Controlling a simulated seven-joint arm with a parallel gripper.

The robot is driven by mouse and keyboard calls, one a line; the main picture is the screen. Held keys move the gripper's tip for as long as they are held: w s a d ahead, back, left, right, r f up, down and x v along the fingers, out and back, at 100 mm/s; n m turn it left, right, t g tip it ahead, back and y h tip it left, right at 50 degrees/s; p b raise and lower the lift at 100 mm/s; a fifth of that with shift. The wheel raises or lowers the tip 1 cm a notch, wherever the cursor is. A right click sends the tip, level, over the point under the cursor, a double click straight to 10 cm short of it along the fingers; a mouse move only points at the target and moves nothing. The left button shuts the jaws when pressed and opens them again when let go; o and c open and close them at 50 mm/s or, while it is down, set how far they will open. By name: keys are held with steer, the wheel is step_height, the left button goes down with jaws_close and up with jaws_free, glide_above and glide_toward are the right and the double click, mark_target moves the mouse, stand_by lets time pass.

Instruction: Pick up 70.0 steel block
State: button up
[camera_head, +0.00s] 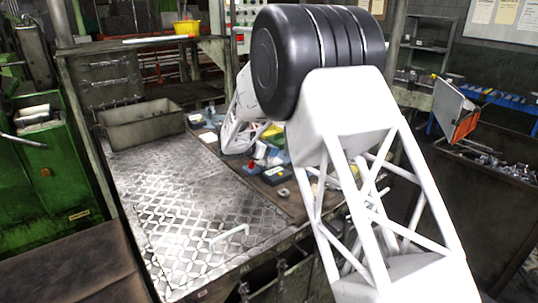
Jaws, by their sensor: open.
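I cannot make out with certainty which thing is the 70.0 steel block. My gripper is not visible; the arm hides that area.
A blue box with a red button (251,169) and a dark box (275,176) sit near the arm. Green machinery (45,190) stands left.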

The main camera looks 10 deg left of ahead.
steer(key=shift+w+d+f, duration=0.1)
steer(key=shift+w+d, duration=0.05)
steer(key=shift+c, duration=0.5)
jaws_close()
